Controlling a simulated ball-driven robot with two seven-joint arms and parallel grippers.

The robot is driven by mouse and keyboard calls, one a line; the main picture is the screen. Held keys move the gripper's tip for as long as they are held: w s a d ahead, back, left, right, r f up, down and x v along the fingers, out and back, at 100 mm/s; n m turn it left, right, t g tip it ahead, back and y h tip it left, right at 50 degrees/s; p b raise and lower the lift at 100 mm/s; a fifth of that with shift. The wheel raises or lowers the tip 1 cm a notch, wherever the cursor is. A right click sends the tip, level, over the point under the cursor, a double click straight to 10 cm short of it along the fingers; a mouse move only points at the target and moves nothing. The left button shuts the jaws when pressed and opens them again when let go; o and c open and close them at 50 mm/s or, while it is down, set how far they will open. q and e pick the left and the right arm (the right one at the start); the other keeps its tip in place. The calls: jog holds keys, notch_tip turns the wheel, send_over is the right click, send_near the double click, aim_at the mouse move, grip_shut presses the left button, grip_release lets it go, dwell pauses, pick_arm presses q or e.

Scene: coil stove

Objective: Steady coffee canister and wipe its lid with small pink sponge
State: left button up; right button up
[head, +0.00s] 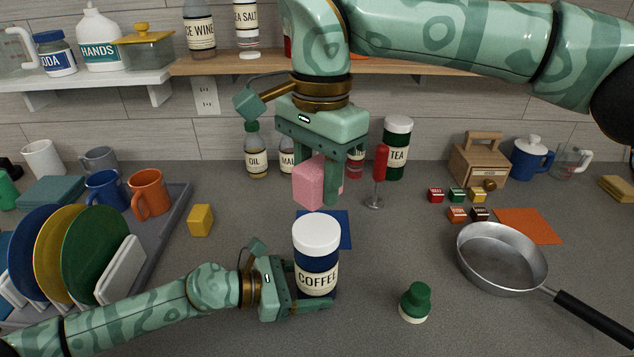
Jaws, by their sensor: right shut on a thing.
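The coffee canister (317,257) stands upright on the grey counter, dark blue with a white lid (316,233) and a COFFEE label. My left gripper (300,288) is at its left side, low down. One finger shows in front of the canister's base and the other side is mostly hidden, so I cannot tell if it is clamped. My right gripper (326,170) points down and is shut on the small pink sponge (309,183). The sponge is in the air above and behind the canister, apart from the lid.
A blue mat (335,231) lies behind the canister. A red-handled tool (379,175) stands behind right, a green-topped object (415,301) at front right, and a frying pan (503,257) further right. A plate rack and mugs are left; a yellow sponge (201,220) lies between.

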dwell(0.4)
pick_arm(q)
jog(key=o, duration=1.1)
jog(key=v, duration=1.2)
